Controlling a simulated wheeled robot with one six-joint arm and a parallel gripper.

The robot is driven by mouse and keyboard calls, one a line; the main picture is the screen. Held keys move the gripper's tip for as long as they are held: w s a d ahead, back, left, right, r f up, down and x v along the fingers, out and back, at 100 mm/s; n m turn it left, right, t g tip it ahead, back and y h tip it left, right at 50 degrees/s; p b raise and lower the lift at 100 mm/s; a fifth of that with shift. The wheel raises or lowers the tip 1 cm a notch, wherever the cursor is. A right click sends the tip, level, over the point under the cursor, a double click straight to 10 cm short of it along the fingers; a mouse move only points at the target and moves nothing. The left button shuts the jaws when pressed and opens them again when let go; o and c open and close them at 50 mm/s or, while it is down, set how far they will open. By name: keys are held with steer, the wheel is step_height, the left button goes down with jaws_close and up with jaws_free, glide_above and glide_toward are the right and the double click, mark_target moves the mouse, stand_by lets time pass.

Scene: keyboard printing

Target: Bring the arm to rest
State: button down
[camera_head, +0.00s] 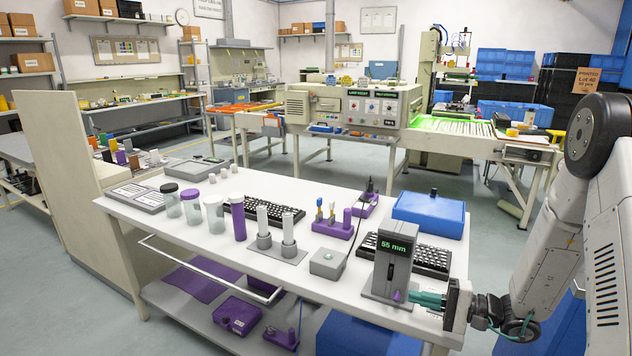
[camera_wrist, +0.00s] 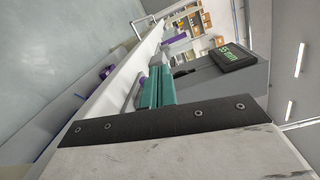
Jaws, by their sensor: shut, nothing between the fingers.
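My gripper (camera_head: 412,298) is at the right end of the white table (camera_head: 340,293), low beside a grey device (camera_head: 391,259) whose screen reads "55 mm". Its teal fingers point left toward the device's base and a small purple part there. The fingers are closed together and hold nothing. In the wrist view the teal fingers (camera_wrist: 158,88) are side by side, with the grey device (camera_wrist: 222,80) to their right. I cannot tell whether the fingertips touch the device. My arm reaches in from the right side.
Keyboards (camera_head: 262,211), jars (camera_head: 238,217), a purple holder (camera_head: 333,227), a small grey box (camera_head: 327,263) and a blue case (camera_head: 429,214) stand on the table. A large printing machine (camera_head: 352,106) is behind. Open floor (camera_head: 497,262) lies right of the table.

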steer(key=s+a+r+n+g+h, duration=0.2)
steer(key=s+r+g+h, duration=0.15)
steer(key=s+g, duration=0.35)
steer(key=s+a+r+n+g+h, duration=0.15)
steer(key=s+r+g, duration=0.25)
steer(key=s, duration=0.5)
steer(key=s+d+r+n+t+h, duration=0.2)
steer(key=s+r+n+t+h, duration=0.2)
steer(key=s+r+h, duration=0.6)
step_height(320, 180, up, 4)
steer(key=s+t, duration=0.1)
steer(key=s, duration=0.1)
steer(key=shift+s+d+f+h, duration=0.2)
steer(key=shift+s+d+h, duration=0.2)
steer(key=shift+w, duration=0.1)
stand_by(1.7)
